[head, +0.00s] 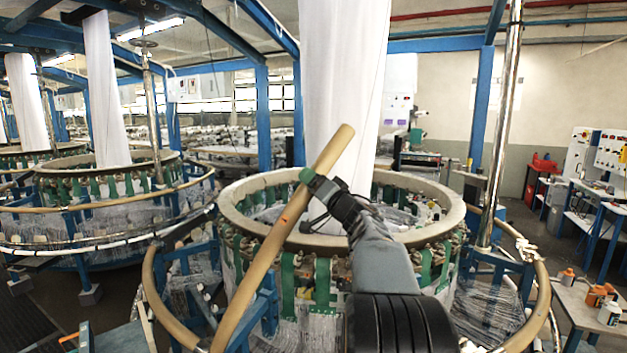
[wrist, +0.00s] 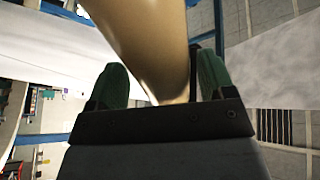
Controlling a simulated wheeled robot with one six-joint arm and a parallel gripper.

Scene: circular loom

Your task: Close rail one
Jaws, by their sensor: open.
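Rail one seems to be the tan, wood-coloured bar (head: 262,262) that stands up at a slant in front of the circular loom (head: 405,238), its top leaning right. My gripper (head: 307,176) is at the upper part of this bar in the head view. In the wrist view the bar (wrist: 150,45) passes between the two green fingers of my gripper (wrist: 155,85). The fingers are open on either side of it. Whether either finger touches the bar is not clear. The far side of the bar is hidden.
Other curved rail pieces sit low at the left (head: 152,292) and right (head: 541,305) of the loom. A metal post (head: 497,130) stands at right. White fabric (head: 340,70) hangs above the loom. A table with bottles (head: 585,312) is at lower right.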

